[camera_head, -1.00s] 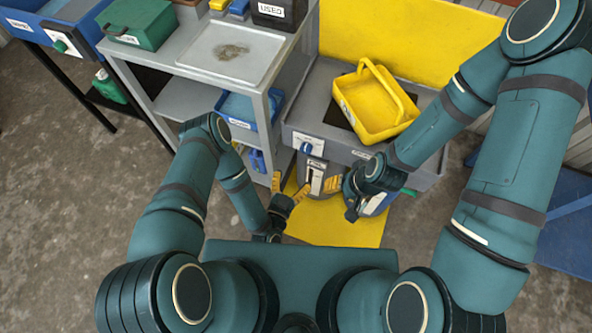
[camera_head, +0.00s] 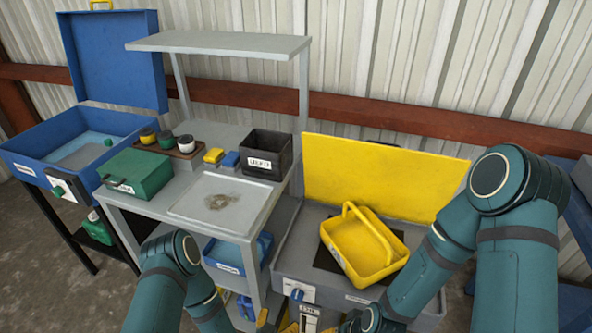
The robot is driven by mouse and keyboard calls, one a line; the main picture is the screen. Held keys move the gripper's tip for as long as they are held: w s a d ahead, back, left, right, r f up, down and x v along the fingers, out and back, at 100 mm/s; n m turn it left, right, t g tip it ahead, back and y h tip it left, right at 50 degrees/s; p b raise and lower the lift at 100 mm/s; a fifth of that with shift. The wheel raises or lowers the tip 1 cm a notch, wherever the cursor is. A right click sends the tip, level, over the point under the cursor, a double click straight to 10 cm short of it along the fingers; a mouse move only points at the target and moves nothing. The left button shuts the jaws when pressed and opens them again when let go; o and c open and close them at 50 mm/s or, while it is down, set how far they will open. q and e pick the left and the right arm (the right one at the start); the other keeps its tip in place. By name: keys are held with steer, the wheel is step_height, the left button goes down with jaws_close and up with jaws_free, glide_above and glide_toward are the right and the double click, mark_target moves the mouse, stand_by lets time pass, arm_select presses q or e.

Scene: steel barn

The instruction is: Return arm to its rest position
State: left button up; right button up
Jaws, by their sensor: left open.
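My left arm (camera_head: 160,295) comes in low at the left, bent in front of the grey shelf unit. The yellow-orange fingertips of my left gripper (camera_head: 276,322) show at the bottom edge, apart and with nothing seen between them; the rest of it is cut off. My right arm (camera_head: 515,245) fills the lower right and bends down towards the bottom centre. Only a dark part near my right gripper (camera_head: 350,322) shows at the bottom edge, so its fingers cannot be judged.
A yellow basket (camera_head: 347,255) stands in the grey basin (camera_head: 300,262) before a yellow panel (camera_head: 380,175). Left are a shelf unit with a stained tray (camera_head: 190,205), a green box (camera_head: 135,175), a black bin (camera_head: 280,145) and an open blue case (camera_head: 35,160).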

arm_select(q)
steer(key=s+a+r+n+g+y, duration=0.1)
steer(key=s+a+r+n+g, duration=0.4)
steer(key=s+r+g, duration=0.5)
steer(key=shift+s+n+g+y, duration=0.15)
steer(key=shift+n+g+y, duration=0.3)
steer(key=shift+n, duration=0.45)
steer(key=shift+r, duration=0.1)
